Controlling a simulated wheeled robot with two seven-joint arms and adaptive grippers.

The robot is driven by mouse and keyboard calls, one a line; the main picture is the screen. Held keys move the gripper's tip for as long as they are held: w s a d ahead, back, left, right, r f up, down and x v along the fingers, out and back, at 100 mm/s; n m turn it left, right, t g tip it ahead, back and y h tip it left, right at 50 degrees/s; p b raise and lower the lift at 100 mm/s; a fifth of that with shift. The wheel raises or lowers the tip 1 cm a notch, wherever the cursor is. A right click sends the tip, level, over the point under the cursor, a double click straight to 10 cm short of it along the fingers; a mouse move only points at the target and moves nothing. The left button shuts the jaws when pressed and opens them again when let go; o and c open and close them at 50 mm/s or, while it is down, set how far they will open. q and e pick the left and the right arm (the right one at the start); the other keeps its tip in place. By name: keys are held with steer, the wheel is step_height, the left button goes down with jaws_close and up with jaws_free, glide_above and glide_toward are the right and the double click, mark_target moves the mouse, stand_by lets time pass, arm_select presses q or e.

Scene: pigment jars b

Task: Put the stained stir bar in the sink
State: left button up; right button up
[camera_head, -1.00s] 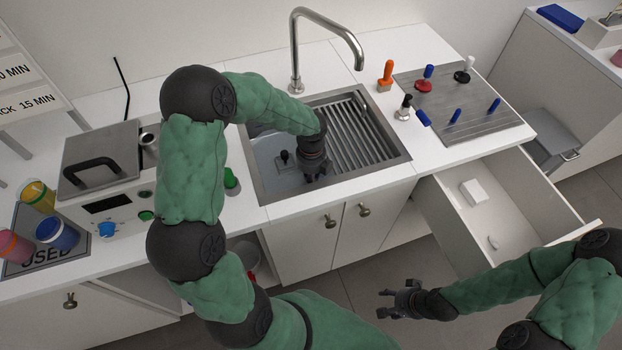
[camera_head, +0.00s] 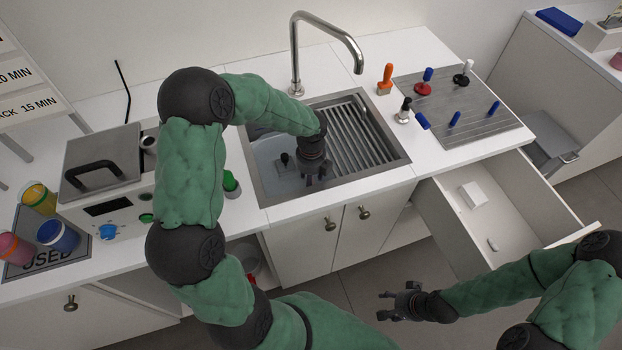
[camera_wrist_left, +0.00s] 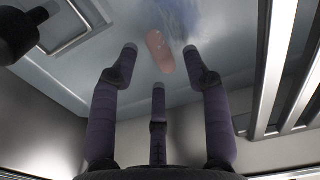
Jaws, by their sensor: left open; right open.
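The sink (camera_head: 262,192) is set into the middle of the counter, with a ribbed drainer on its right side. My left gripper (camera_head: 313,181) points down inside the sink's outline, over the basin. In the left wrist view its fingers (camera_wrist_left: 160,58) are spread apart and hold nothing. A reddish-pink rounded bar (camera_wrist_left: 160,53), seemingly the stained stir bar, shows beyond the fingertips against the basin floor. I cannot tell for sure whether it rests there. It is hidden in the head view. My right gripper (camera_head: 398,301) is open and empty, in front of the cabinets, left of the open drawer.
A tall faucet (camera_head: 296,60) stands behind the sink. A grey tray (camera_head: 470,118) with several small handled tools lies to the right. A box-shaped device (camera_head: 105,175) and a mat marked USED (camera_head: 25,262) with several jars are at left. An open drawer (camera_head: 460,225) juts out at right.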

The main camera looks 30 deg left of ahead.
arm_select(q)
step_height(320, 180, up, 11)
steer(key=p, duration=0.3)
steer(key=shift+p, duration=0.3)
